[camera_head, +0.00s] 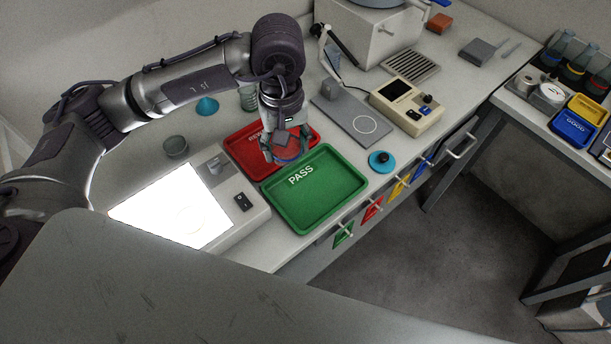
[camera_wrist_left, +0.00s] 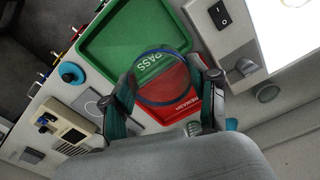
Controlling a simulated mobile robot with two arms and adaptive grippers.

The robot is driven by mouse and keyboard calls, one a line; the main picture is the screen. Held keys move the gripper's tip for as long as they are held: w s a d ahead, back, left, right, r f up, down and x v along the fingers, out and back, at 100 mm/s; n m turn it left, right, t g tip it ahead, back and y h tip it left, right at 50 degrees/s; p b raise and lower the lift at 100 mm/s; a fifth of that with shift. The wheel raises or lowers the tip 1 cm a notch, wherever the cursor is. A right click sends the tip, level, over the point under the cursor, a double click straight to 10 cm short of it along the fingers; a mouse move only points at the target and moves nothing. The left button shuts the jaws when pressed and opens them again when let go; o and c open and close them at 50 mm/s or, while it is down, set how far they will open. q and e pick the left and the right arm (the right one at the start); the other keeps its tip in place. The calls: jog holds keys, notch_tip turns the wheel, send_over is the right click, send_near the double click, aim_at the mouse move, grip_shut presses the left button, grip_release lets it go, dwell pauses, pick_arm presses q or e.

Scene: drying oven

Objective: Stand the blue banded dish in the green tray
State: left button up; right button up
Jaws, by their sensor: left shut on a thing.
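My left gripper (camera_head: 286,150) is shut on the blue banded dish (camera_head: 287,157). In the left wrist view the dish (camera_wrist_left: 163,77) is a clear round dish with a blue rim, held between the two fingers. It is above the place where the red tray and the green tray meet; the exact height cannot be told. The green tray (camera_head: 335,207), marked PASS, looks empty and lies in front of the red tray. In the left wrist view the green tray (camera_wrist_left: 100,42) shows beyond the dish. My right gripper is not in view.
The red tray (camera_head: 240,155) lies behind the green one. A lit light box (camera_head: 150,215) is to the left. A clear cup (camera_head: 176,147), a beaker (camera_head: 248,97) and a blue cone (camera_head: 206,105) stand behind. A blue knobbed disc (camera_head: 382,161) lies right of the green tray.

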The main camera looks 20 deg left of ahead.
pick_arm(q)
jog(key=w+d+f+n+b, duration=0.2)
jog(key=w+d+n, duration=0.45)
jog(key=n, duration=0.65)
jog(key=w+d+f+n+b, duration=0.2)
jog(key=w+d+f+n, duration=0.1)
jog(key=d+n, duration=0.75)
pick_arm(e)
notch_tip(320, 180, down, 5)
pick_arm(q)
jog(key=n+p, duration=0.2)
jog(key=p, duration=0.2)
send_over(318, 192)
notch_tip(318, 192, down, 6)
jog(key=shift+w+r, duration=0.1)
jog(key=shift+r, duration=0.05)
jog(key=shift+a+f, duration=0.1)
jog(key=shift+f, duration=0.1)
notch_tip(318, 192, down, 3)
jog(key=shift+f+p, duration=0.15)
jog(key=shift+p, duration=0.25)
jog(key=shift+f, duration=0.4)
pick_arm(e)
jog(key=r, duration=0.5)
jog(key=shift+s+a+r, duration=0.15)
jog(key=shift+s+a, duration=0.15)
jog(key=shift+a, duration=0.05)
